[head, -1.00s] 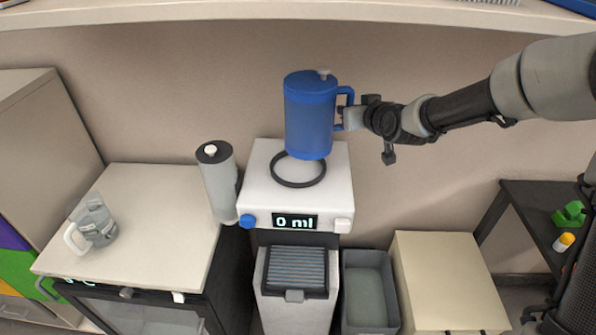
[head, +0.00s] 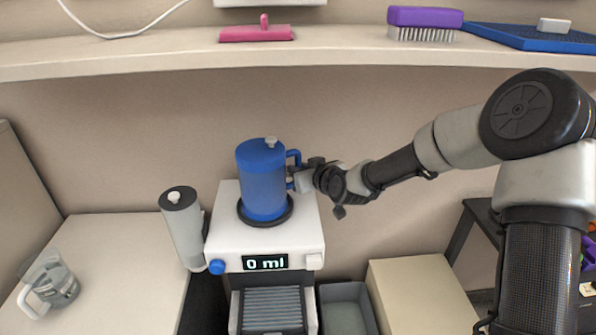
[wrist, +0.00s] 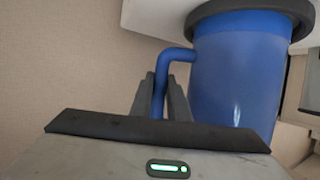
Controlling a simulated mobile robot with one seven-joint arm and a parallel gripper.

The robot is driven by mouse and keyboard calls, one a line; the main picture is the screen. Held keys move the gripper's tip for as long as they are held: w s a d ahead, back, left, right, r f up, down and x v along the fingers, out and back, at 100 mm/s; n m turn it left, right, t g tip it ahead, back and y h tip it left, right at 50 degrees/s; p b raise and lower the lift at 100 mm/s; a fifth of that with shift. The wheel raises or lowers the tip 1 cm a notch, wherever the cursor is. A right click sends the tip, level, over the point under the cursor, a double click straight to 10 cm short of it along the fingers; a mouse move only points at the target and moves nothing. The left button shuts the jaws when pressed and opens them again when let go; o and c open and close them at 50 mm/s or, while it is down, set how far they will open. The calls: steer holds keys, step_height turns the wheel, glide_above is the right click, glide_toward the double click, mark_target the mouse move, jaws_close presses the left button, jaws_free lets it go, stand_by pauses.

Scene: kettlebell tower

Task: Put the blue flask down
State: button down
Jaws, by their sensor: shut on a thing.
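The blue flask (head: 263,182) stands upright at the black ring (head: 282,217) on top of the white machine (head: 226,246), whose display reads 0 ml. Its base appears to sit within the ring; I cannot tell for sure whether it bears its full weight there. My gripper (head: 294,179) is at the right of the flask, shut on its handle. In the wrist view, the flask (wrist: 235,75) appears upside down, with the black ring (wrist: 255,15) around its base and the two fingers (wrist: 160,98) on either side of the handle.
A grey cylinder with a black lid (head: 184,228) stands close at the machine's left. A clear jug (head: 52,284) is on the left counter (head: 125,260). A shelf (head: 330,50) runs above, holding a pink tool (head: 256,33) and a purple brush (head: 425,18).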

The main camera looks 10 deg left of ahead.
steer(key=shift+f, duration=0.1)
steer(key=shift+w+f, duration=0.1)
steer(key=shift+f, duration=0.1)
steer(key=c, duration=1.7)
jaws_free()
steer(key=shift+f, duration=0.1)
steer(key=shift+r, duration=0.25)
steer(key=shift+v, duration=6.05)
steer(key=shift+f, duration=0.15)
